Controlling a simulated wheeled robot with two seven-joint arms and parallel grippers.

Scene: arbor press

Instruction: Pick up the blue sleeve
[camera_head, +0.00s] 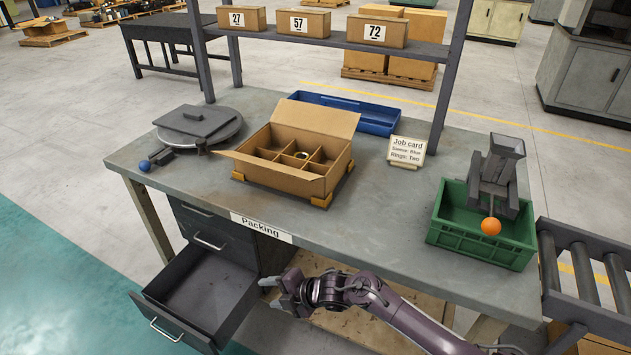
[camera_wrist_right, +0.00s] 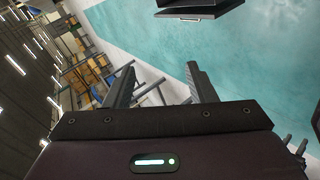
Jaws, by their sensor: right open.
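I cannot make out a blue sleeve in either view. The job card (camera_head: 407,149) on the bench reads "Sleeve: Blue" and "Rings: Two". My right gripper (camera_head: 271,292) is open and empty, in front of the bench below its front edge, right of the open drawer (camera_head: 166,329). Its two spread fingers also show in the right wrist view (camera_wrist_right: 163,85), with nothing between them. The visible floor of the drawer looks bare. The cardboard box (camera_head: 281,177) with dividers has a small pale ring-like thing in one compartment. My left gripper is not in view.
A round plate fixture (camera_head: 226,128) with a blue knob (camera_head: 145,165) stands at the bench's left. A blue tray (camera_head: 376,121) lies behind the box. The bench's front middle is clear.

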